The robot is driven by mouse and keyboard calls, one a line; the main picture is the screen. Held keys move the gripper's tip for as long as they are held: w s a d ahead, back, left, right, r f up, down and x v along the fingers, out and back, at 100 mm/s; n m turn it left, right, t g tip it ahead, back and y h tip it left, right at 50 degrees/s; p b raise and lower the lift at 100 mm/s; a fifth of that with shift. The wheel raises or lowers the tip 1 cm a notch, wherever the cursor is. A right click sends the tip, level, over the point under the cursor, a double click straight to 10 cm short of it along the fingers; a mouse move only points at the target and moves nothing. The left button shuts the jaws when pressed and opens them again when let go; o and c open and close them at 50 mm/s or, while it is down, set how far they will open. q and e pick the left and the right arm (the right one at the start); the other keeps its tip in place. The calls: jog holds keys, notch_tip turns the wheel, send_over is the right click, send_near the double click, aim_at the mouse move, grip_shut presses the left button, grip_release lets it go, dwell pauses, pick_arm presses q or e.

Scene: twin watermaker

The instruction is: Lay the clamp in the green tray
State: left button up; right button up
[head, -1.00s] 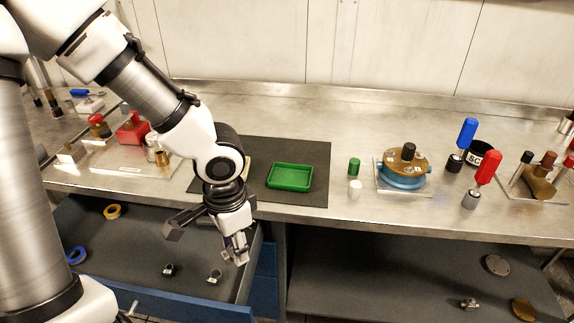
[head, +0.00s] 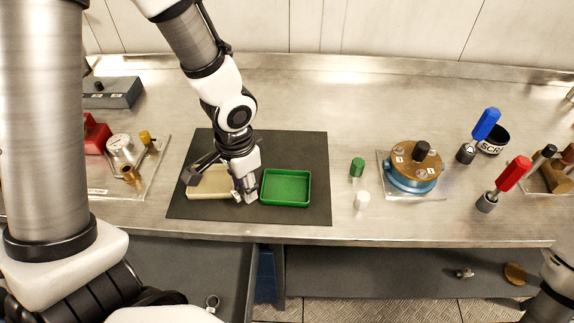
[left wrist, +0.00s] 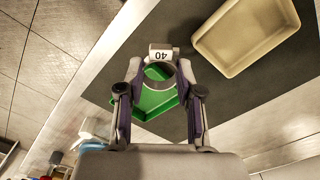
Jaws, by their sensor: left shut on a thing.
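My left gripper (head: 243,192) is shut on the clamp (left wrist: 160,52), a grey ring with a white block marked 40. In the left wrist view, the clamp sits between the fingertips (left wrist: 162,72), with the green tray partly hidden behind it. In the head view the clamp is small and mostly merges with the fingertips. The green tray (head: 287,187) is empty and lies on the dark mat just right of the gripper; it also shows in the left wrist view (left wrist: 154,104). The gripper is over the gap between the green tray and a beige tray. My right gripper is out of view.
The beige tray (head: 207,191) lies left on the dark mat (head: 300,146); it also shows in the left wrist view (left wrist: 247,38). A green-capped vial (head: 357,167) and a blue round device (head: 412,178) stand right. An open drawer (head: 190,265) is below the bench.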

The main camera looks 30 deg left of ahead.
aim_at(287, 188)
pick_arm(q)
jog(key=shift+w+d+r+p, duration=0.2)
jog(key=shift+w+d+p, duration=0.1)
jog(key=shift+w+p, duration=0.25)
jog(key=shift+w+d+r+p, duration=0.15)
jog(key=shift+w+d+p, duration=0.1)
jog(key=shift+w+p, duration=0.2)
jog(key=shift+w+d+f, duration=0.15)
jog(key=shift+w+f, duration=0.25)
jog(key=shift+w, duration=0.2)
jog(key=shift+w+d+f, duration=0.15)
jog(key=shift+w+f, duration=0.2)
jog(key=shift+w, duration=0.25)
jog(key=w+d, duration=0.4)
jog(key=shift+f, duration=0.35)
notch_tip(287, 188, down, 3)
jog(key=shift+r, duration=0.1)
jog(key=shift+a+f, duration=0.25)
jog(key=shift+f, duration=0.1)
jog(key=shift+d+f, duration=0.15)
jog(key=shift+f, duration=0.05)
jog(key=o, duration=1)
jog(key=shift+r, duration=0.1)
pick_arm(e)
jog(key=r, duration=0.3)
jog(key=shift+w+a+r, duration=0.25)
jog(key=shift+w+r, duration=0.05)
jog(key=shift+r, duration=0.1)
